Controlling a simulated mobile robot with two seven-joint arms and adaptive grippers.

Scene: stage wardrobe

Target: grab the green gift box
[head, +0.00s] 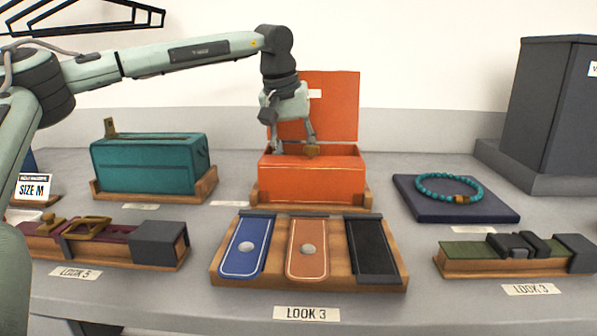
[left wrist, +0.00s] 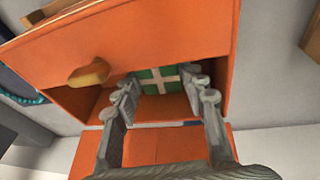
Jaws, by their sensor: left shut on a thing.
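The green gift box (left wrist: 149,86) with a pale cross ribbon shows in the left wrist view, inside an open orange box (head: 300,184). In the head view the orange box's front wall hides it. My left gripper (head: 291,150) reaches down from above into the orange box, behind its front rim. In the left wrist view the fingers of this gripper (left wrist: 166,98) stand on either side of the green gift box, shut on it. The orange lid (head: 335,105) stands raised behind. My right gripper is not in view.
A teal case (head: 150,165) stands left of the orange box. A blue pad (head: 450,208) with a turquoise bracelet (head: 450,187) lies to the right. A wooden tray (head: 308,278) with three straps lies in front. A dark grey cabinet (head: 545,105) stands far right.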

